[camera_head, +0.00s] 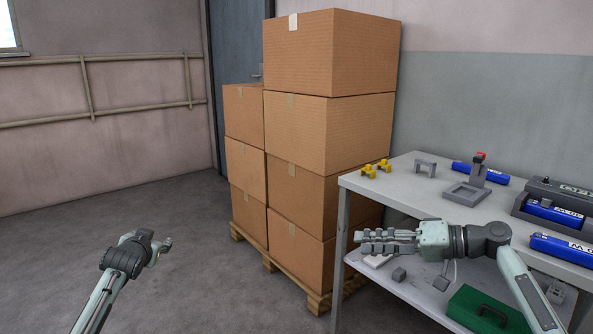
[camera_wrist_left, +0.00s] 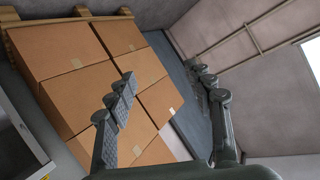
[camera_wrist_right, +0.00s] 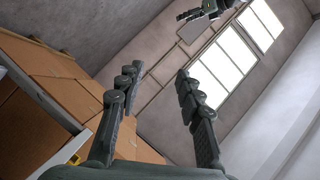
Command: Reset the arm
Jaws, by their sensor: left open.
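My left gripper (camera_head: 150,245) hangs over the bare floor at the left of the head view. Its two fingers are spread with nothing between them in the left wrist view (camera_wrist_left: 160,75). My right gripper (camera_head: 372,242) is in front of the table's near left corner, its fingers pointing left in the head view. In the right wrist view (camera_wrist_right: 158,78) its fingers stand apart with an empty gap. Neither gripper holds anything.
Stacked cardboard boxes (camera_head: 330,55) stand on a wooden pallet (camera_head: 316,300) left of the table (camera_head: 400,186). On the table are yellow parts (camera_head: 369,171), a grey fixture (camera_head: 467,194) and blue cylinders (camera_head: 497,178). A green toolbox (camera_head: 483,312) sits on the lower shelf. The left floor is clear.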

